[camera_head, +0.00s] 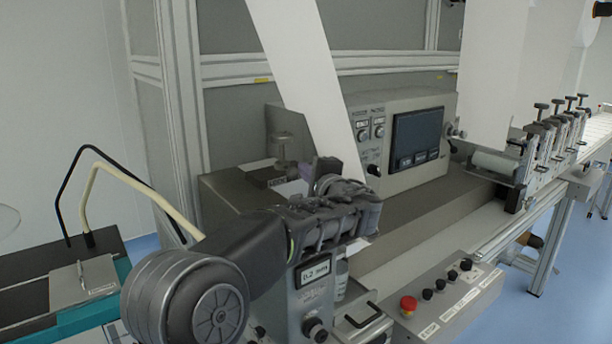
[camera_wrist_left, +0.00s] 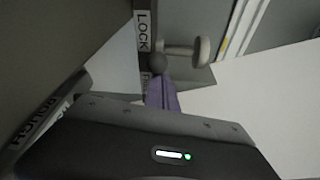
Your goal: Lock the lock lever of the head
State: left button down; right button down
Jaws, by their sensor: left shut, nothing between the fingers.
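In the left wrist view a dark round knob (camera_wrist_left: 157,63), which looks like the end of the lock lever, sits beside a white LOCK label (camera_wrist_left: 143,30). My left gripper (camera_wrist_left: 161,88) is shut, its narrow purple fingers ending right at the knob; I cannot tell whether they touch it. Nothing shows between the fingers. In the head view the left gripper (camera_head: 305,172) reaches to the grey head (camera_head: 283,140) with its knob on top, and my wrist hides much of that area, including the lever. The right gripper is out of view.
A white web (camera_head: 310,80) hangs down just behind my wrist. A control box with a screen (camera_head: 418,138) stands to the right. A panel with a red button (camera_head: 408,304) is at the front. In the wrist view a pale disc knob (camera_wrist_left: 203,50) sticks out beside the lever.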

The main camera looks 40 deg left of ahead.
pick_arm(q)
notch_tip(320, 180, up, 9)
dwell(0.3)
